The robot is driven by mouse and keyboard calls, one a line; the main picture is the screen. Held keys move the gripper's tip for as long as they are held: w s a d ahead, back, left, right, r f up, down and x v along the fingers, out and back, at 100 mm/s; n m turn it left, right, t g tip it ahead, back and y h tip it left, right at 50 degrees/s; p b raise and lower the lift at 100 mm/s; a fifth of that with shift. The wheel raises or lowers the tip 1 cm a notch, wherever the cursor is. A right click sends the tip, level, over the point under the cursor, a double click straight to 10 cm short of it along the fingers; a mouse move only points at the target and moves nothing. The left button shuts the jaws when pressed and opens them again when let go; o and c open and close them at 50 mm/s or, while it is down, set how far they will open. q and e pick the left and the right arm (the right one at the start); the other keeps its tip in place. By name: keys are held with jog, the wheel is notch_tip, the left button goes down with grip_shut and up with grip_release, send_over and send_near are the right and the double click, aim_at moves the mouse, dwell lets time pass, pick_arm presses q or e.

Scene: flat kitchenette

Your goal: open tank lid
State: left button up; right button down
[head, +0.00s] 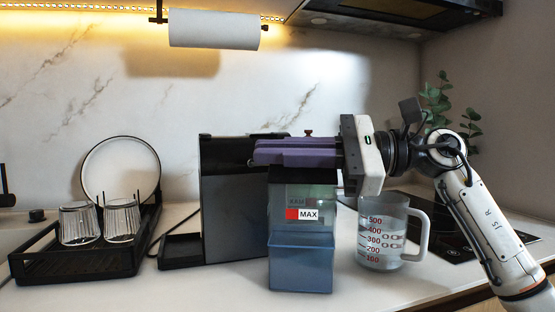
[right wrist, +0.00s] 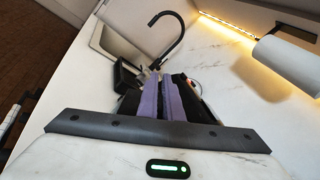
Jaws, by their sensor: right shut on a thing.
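The water tank (head: 283,215) stands on the counter in front of the coffee machine, clear above and blue below, with a red and white MAX label. A dark band, which looks like the lid's edge (head: 302,177), runs along its top. My right gripper (head: 262,152) reaches in from the right, level, with its purple fingers across the tank's top. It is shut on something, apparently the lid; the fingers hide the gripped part. In the right wrist view the fingers (right wrist: 166,85) lie close together with dark material between them. My left gripper is not in view.
A measuring jug (head: 383,240) of water stands just right of the tank, below my right wrist. The coffee machine (head: 222,205) is behind left. A black rack (head: 80,262) with two glasses (head: 122,220) and a plate is farther left. A paper roll (head: 214,29) hangs above.

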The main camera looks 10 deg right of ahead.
jog(key=n, duration=0.1)
jog(key=s+n, duration=0.1)
jog(key=n, duration=0.1)
jog(key=shift+s+a+r+b, duration=0.1)
jog(key=shift+a+r+b, duration=0.1)
jog(key=shift+b, duration=0.15)
jog(key=shift+s+a+r+n+b, duration=0.1)
jog(key=shift+s+n+b, duration=0.2)
jog(key=shift+n, duration=0.5)
jog(key=shift+s+a+n, duration=0.15)
jog(key=shift+s+n, duration=0.2)
jog(key=shift+n, duration=0.45)
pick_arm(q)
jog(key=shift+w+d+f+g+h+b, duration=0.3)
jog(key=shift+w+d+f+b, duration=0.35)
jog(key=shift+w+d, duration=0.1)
pick_arm(e)
jog(key=n, duration=0.1)
jog(key=s+n, duration=0.1)
jog(key=shift+a+n, duration=0.2)
jog(key=shift+n, duration=0.1)
jog(key=c, duration=2.1)
grip_release()
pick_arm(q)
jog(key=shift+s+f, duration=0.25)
pick_arm(e)
jog(key=shift+o, duration=0.9)
